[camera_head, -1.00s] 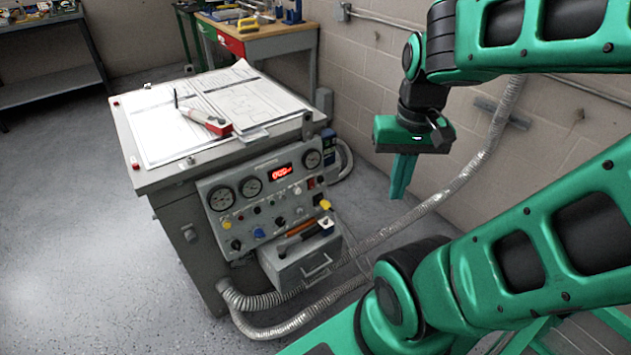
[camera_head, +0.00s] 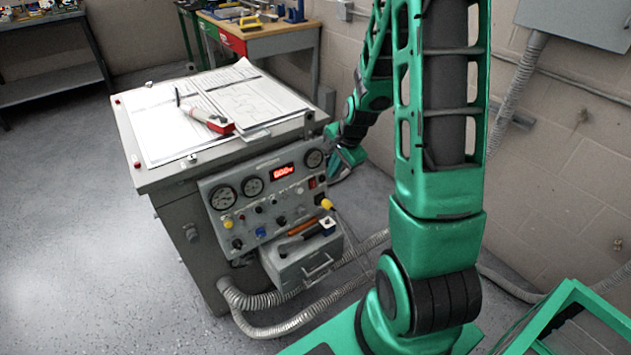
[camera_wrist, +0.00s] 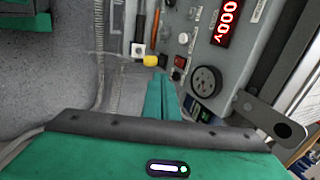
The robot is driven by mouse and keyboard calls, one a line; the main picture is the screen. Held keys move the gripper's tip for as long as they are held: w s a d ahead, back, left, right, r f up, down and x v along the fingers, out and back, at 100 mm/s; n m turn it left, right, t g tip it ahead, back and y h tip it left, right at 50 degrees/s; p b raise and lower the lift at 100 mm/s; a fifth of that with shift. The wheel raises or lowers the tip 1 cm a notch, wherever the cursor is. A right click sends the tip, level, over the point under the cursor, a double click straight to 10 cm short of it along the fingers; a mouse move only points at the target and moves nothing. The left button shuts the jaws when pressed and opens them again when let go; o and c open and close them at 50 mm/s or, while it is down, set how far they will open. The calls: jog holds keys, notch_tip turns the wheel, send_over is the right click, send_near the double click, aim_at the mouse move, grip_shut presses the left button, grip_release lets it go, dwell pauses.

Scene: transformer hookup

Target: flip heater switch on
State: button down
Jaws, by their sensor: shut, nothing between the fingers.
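The grey control panel (camera_head: 270,205) is on the side of the cabinet. A small red switch (camera_head: 312,182) is near its right edge, below the right gauge; it also shows in the wrist view (camera_wrist: 180,62), with a dark square control (camera_wrist: 176,75) beside it. I cannot read which control is labelled heater, nor tell the switch's position. My gripper (camera_head: 337,172) is at the panel's right side, partly behind my arm. In the wrist view its green fingers (camera_wrist: 160,84) are together and empty, with their tips close to the red switch. I cannot tell whether they touch anything.
A yellow knob (camera_wrist: 151,60) is just left of the fingertips in the wrist view. A grey drawer box (camera_head: 305,262) juts out below the panel, with tools on top. Papers (camera_head: 240,100) and a red-and-white device (camera_head: 212,122) lie on the cabinet. Flexible conduit (camera_head: 275,325) loops below.

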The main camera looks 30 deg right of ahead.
jog(key=shift+w+f, duration=0.25)
jog(key=shift+f, duration=0.1)
send_near(313, 184)
jog(key=s+f, duration=0.3)
jog(key=f, duration=0.2)
jog(key=shift+w+d+f, duration=0.1)
jog(key=shift+w, duration=0.95)
jog(key=shift+w+d+f, duration=0.1)
jog(key=shift+w+f, duration=0.05)
jog(key=shift+w, duration=0.85)
